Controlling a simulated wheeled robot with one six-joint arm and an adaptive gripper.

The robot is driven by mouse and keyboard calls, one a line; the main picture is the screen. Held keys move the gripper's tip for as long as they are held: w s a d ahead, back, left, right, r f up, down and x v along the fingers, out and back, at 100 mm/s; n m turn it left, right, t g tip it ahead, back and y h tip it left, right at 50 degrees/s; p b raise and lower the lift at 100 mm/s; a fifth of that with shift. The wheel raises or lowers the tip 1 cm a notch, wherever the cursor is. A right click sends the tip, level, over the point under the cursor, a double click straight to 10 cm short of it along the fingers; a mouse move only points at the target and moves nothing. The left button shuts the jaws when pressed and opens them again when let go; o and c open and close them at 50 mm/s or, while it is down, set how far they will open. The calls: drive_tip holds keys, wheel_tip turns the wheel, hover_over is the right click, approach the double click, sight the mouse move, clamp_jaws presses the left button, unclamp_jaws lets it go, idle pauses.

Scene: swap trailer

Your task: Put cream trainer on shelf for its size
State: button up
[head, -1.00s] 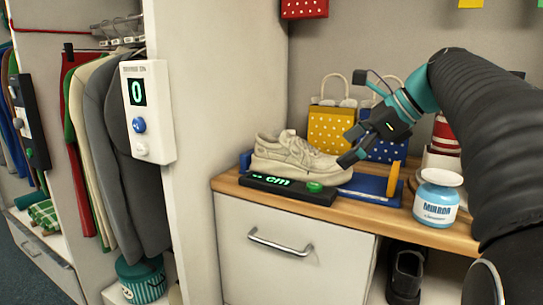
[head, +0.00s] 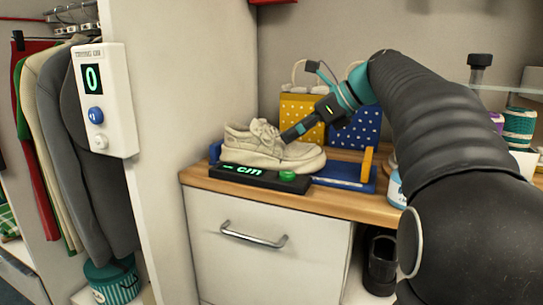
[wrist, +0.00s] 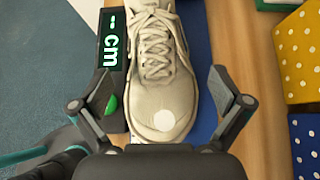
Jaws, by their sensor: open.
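The cream trainer (head: 272,148) rests on a blue measuring board (head: 345,174) on the wooden counter. A black display (head: 263,176) in front of it shows "cm" in green, with dashes visible in the wrist view, and has a green button (head: 288,175). My gripper (head: 283,136) is at the trainer's toe half in the head view. In the wrist view my gripper (wrist: 161,92) is open, one finger on each side of the toe of the trainer (wrist: 158,75). Neither finger visibly grips it. Whether it touches the shoe is unclear.
Yellow and blue dotted gift bags (head: 300,118) stand close behind the trainer. A white jar (head: 396,188) is partly hidden by my arm. A drawer (head: 262,250) is below the counter, with a dark shoe (head: 380,264) in the opening beside it. A white control box (head: 104,100) hangs on the left panel.

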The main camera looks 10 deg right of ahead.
sight(278, 141)
drive_tip(key=b+x, duration=0.1)
drive_tip(key=x, duration=0.4)
drive_tip(key=c, duration=1.6)
drive_tip(key=shift+o, duration=0.2)
drive_tip(key=shift+r, duration=0.15)
